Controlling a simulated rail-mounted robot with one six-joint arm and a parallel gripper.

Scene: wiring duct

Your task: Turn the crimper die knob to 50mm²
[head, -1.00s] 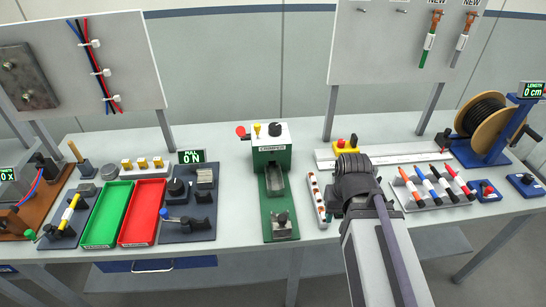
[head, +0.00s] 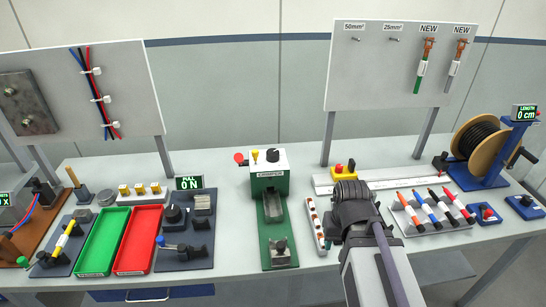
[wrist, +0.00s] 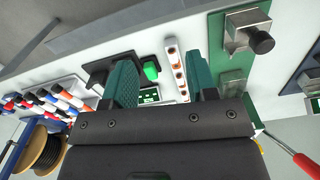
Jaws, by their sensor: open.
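The crimper (head: 268,180) is a green machine with a white top, standing mid-table. A dark knob (head: 272,155) sits on its top; its setting marks are too small to read. My gripper (wrist: 162,84) is open and empty, with two teal fingers apart in the wrist view. In the head view my arm stands right of the crimper and its fingers are hidden. The wrist view shows the crimper's green base (wrist: 233,82) beside the fingers and the red lever handle (wrist: 307,166) at lower right.
A white strip with several orange-brown pieces (head: 315,226) lies between the crimper and my arm. A red-and-yellow button box (head: 345,170) stands behind my arm. A pen rack (head: 430,218) and a cable spool (head: 480,142) are at right. Green (head: 83,272) and red (head: 119,270) trays are at left.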

